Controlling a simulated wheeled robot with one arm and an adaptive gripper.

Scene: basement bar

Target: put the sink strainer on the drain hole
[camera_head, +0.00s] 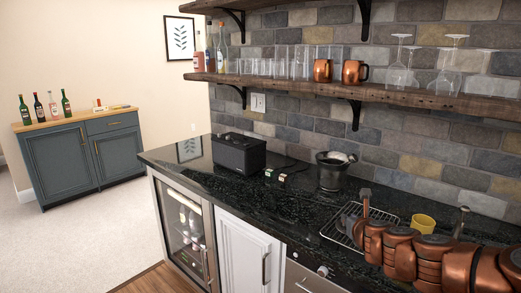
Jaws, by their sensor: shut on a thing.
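My arm's copper links reach in from the lower right over the black counter. My gripper (349,224), dark grey, is at their far end, low over the wire rack (329,233). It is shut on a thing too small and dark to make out. I cannot pick out the sink strainer's shape. The drain hole and the sink basin are not visible; my arm covers much of the right end of the counter. A grey upright piece that may be a tap (461,219) stands behind my arm.
A dark bucket (331,173), small boxes (283,177) and a black speaker-like box (239,154) stand farther left. Shelves with glasses and copper mugs (354,73) hang above. The counter's front left is clear.

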